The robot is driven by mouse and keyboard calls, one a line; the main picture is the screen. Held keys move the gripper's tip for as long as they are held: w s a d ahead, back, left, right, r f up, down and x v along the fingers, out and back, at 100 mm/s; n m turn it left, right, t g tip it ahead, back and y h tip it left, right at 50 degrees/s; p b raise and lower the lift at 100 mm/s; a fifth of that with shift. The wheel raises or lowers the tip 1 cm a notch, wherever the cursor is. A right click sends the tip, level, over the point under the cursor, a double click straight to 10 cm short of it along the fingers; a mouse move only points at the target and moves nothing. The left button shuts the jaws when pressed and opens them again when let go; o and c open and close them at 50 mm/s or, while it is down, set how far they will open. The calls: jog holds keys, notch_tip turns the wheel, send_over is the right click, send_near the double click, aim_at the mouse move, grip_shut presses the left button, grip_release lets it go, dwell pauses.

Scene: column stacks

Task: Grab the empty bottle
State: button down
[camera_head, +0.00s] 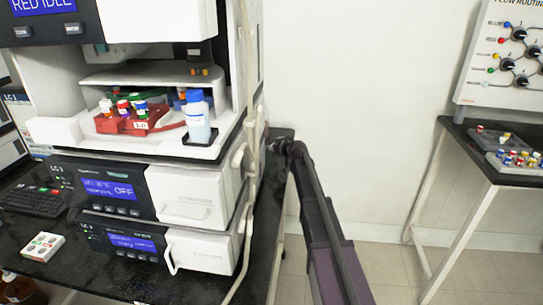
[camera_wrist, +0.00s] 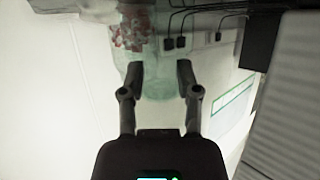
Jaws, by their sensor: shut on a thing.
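In the wrist view, my gripper (camera_wrist: 158,76) has its two dark fingers on either side of a clear, pale green bottle (camera_wrist: 158,88), closed on it. The bottle looks see-through and empty, though its outline is faint. In the head view, my arm reaches back beside the right side of the instrument stack; my gripper and the held bottle are hidden behind the stack there.
A bottle with a blue cap (camera_head: 197,117) stands in a black tray on the instrument stack, beside a red rack (camera_head: 134,121) of small vials. A side table (camera_head: 480,150) with colored-cap vials stands at right. Floor between is clear. Dark cables (camera_wrist: 182,42) show in the wrist view.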

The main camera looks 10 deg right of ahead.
jog(key=shift+r+p, duration=0.15)
jog(key=shift+p, duration=0.15)
notch_tip(320, 180, up, 3)
jog(key=p, duration=0.3)
jog(key=shift+r, duration=0.2)
jog(key=s+d, duration=0.3)
jog(key=s, duration=0.4)
jog(key=s+d+r+p, duration=0.1)
jog(key=s+d, duration=0.2)
jog(key=s, duration=0.4)
jog(key=shift+s, duration=0.35)
